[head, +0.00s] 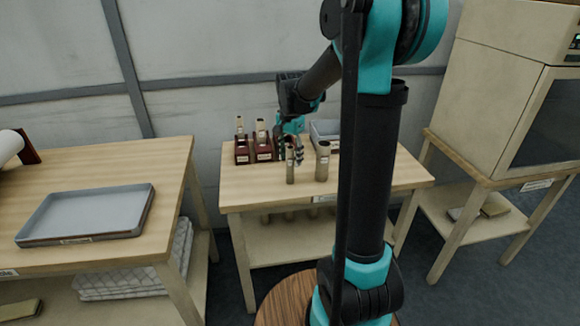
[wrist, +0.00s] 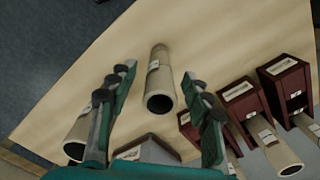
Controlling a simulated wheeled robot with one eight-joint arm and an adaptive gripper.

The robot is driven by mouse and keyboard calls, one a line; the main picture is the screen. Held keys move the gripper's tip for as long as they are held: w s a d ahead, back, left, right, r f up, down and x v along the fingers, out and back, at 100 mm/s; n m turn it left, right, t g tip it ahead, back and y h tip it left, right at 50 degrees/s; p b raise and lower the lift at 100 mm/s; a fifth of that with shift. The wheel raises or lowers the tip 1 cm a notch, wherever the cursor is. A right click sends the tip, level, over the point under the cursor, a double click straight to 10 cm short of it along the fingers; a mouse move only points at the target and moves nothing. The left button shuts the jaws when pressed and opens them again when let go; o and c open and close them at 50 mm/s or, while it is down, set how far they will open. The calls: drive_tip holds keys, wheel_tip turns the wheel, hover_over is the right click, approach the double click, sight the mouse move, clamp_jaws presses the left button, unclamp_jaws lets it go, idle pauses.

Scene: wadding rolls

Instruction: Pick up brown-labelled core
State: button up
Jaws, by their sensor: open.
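Two tan cardboard cores stand upright on the middle table. The nearer-left core (head: 290,166) is at my gripper (head: 292,151), and the other core (head: 322,162) stands just to its right. In the wrist view my gripper (wrist: 158,76) is open, with one core (wrist: 159,82) between its fingers and a visible gap on each side. Another core (wrist: 80,135) is partly hidden behind the left finger. The cores carry small pale labels; I cannot make out a brown one.
Dark red holders (head: 242,152) with cores in them stand left of my gripper; they show at right in the wrist view (wrist: 240,98). A grey bin (head: 325,129) is behind. A grey tray (head: 90,211) lies on the left table. The table's front strip is clear.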

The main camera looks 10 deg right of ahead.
drive_tip(key=shift+f, duration=0.2)
drive_tip(key=c, duration=1.1)
